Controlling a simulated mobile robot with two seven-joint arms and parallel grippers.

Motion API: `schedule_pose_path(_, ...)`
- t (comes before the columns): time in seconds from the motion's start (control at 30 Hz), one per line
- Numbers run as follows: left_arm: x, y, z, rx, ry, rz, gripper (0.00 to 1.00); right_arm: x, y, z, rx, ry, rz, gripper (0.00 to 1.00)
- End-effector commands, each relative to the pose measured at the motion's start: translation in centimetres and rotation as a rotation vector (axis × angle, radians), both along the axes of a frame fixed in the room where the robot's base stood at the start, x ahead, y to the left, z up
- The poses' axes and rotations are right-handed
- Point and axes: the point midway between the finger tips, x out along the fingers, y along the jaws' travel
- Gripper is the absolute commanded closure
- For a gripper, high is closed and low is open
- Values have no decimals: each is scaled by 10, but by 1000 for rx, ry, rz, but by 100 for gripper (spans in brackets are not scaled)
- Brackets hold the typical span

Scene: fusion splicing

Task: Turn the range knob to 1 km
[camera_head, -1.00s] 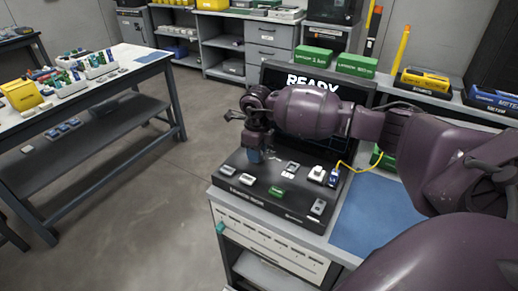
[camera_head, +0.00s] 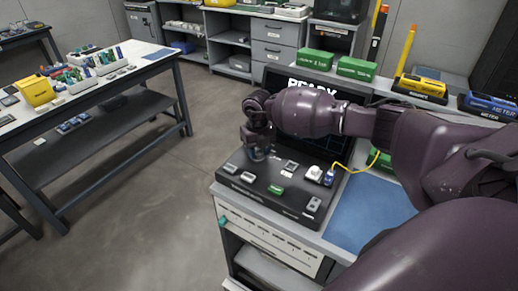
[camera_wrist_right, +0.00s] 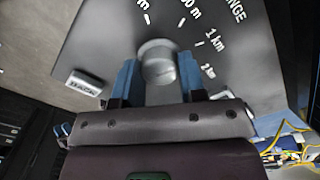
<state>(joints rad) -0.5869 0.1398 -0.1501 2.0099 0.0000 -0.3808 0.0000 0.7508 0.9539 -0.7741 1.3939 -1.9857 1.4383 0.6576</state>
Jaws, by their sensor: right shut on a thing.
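The black console (camera_head: 262,194) stands on the grey cabinet with its screen behind it. In the right wrist view, the grey round range knob (camera_wrist_right: 157,60) sits on the dark panel. The "1 km" label (camera_wrist_right: 214,42) lies to its upper right, among other range marks. My right gripper (camera_wrist_right: 159,78) has its two blue fingers on either side of the knob and is shut on it. In the head view, my right gripper (camera_head: 258,152) is at the back left of the console, and its hand hides the knob. I cannot make out a pointer on the knob. My left gripper is out of view.
A "BACK" key (camera_wrist_right: 84,84) is left of the knob. A yellow cable (camera_head: 358,166) runs from a connector at the console's right. The blue mat (camera_head: 362,218) is bare. Green boxes (camera_head: 355,68) stand behind the screen. A table with small parts is at the left.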

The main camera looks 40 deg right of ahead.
Motion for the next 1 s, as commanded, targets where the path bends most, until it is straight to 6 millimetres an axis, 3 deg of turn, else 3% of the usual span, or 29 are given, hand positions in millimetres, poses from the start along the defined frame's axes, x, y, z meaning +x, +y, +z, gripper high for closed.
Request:
schedule_pose_path(0.53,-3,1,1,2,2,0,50,0,0,0,0,0,-23,86)
schedule_pose_path(0.57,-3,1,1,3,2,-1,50,0,0,0,0,0,-22,58)
schedule_pose_path(0.7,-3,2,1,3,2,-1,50,0,0,0,0,0,-22,37)
schedule_pose_path(1.0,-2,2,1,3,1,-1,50,0,0,2,0,-1,-22,37)
